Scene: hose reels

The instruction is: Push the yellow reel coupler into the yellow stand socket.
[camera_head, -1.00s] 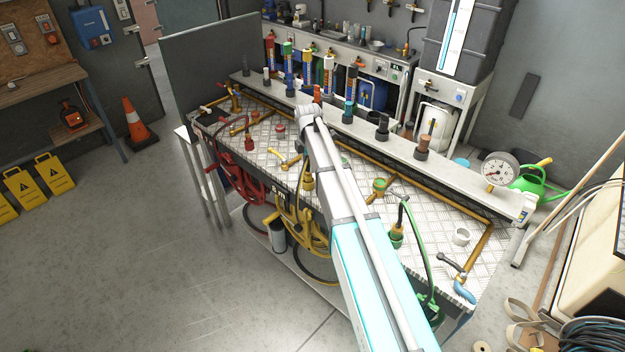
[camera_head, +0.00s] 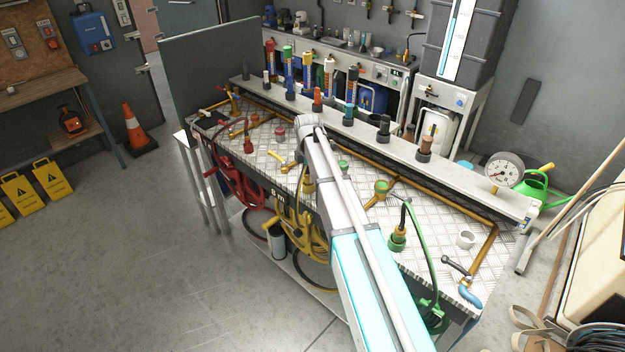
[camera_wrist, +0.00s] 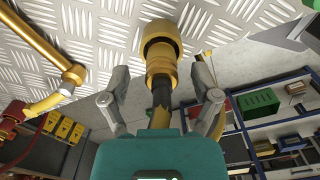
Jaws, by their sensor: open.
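In the wrist view my gripper (camera_wrist: 159,97) is open. Its two grey fingers stand on either side of a brass-yellow coupler (camera_wrist: 160,66) with a dark grip, with visible gaps and nothing clamped. The coupler lines up with a wider brass-yellow socket (camera_wrist: 160,36) at the diamond plate; I cannot tell how far it sits inside. A yellow hose (camera_wrist: 240,120) runs to the right. In the head view the yellow hose reel (camera_head: 316,236) hangs at the bench front. My arm hides most of my gripper and the coupler there.
A red coupler (camera_head: 248,146) stands to the left and a green coupler (camera_head: 397,241) to the right on the bench. Brass pipes (camera_head: 440,202) run along the bench. A raised shelf (camera_head: 455,176) with several coloured columns is behind. A pressure gauge (camera_head: 503,170) stands at the right.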

